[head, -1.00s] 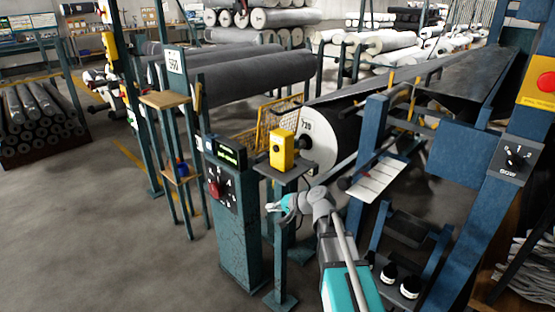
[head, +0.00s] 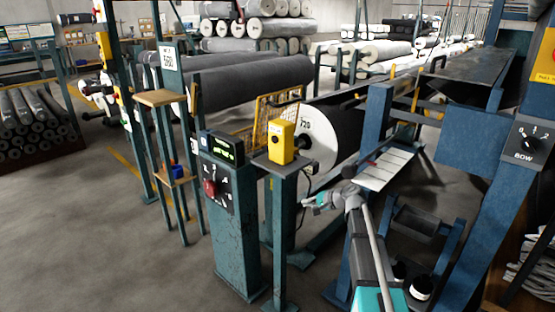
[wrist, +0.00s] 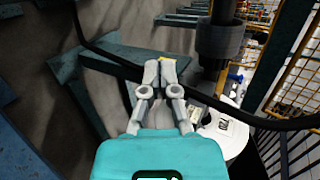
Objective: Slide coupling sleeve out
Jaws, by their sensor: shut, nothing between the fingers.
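My gripper (head: 308,203) is in front of the white-faced roll marked 720 (head: 320,134), apart from it. In the wrist view its fingertips (wrist: 160,66) are together with nothing between them. A dark cylindrical collar around a shaft (wrist: 220,42), which looks like the coupling sleeve, is up and right of the fingertips, with a gap between. The roll's white end (wrist: 226,122) shows below it. In the head view I cannot clearly make out the sleeve; a small dark shaft end (head: 303,141) shows at the roll's core, partly behind the yellow box.
The yellow box (head: 281,142) stands on a post left of my gripper, beside a control pedestal (head: 232,225). A black cable (wrist: 115,60) crosses behind the fingers. Yellow mesh (wrist: 300,80) is at the right. A blue frame (head: 372,130) stands close on the right. Open floor lies left.

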